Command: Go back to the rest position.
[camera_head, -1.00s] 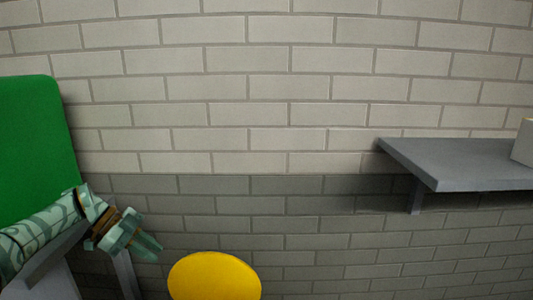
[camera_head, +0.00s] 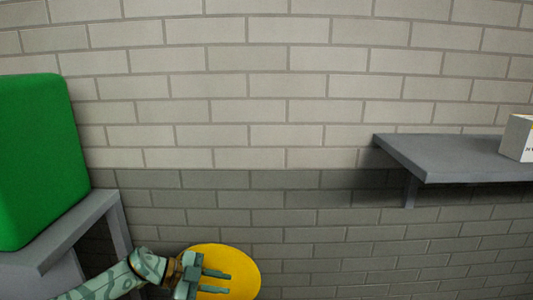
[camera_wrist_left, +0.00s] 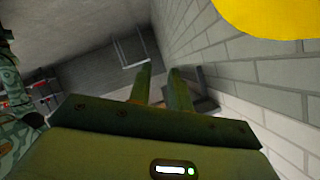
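My left gripper (camera_head: 217,282) is low in the head view, in front of the yellow round thing. Its two fingers are apart with nothing between them. The left wrist view also shows the two fingers (camera_wrist_left: 159,88) apart and empty. My right gripper is in neither view.
A yellow round surface (camera_head: 241,262) lies behind my left gripper. A green block (camera_head: 35,160) stands on a grey table (camera_head: 75,232) at left. A grey wall shelf (camera_head: 440,158) at right bears a white box (camera_head: 518,138). The brick wall (camera_head: 250,100) between them is bare.

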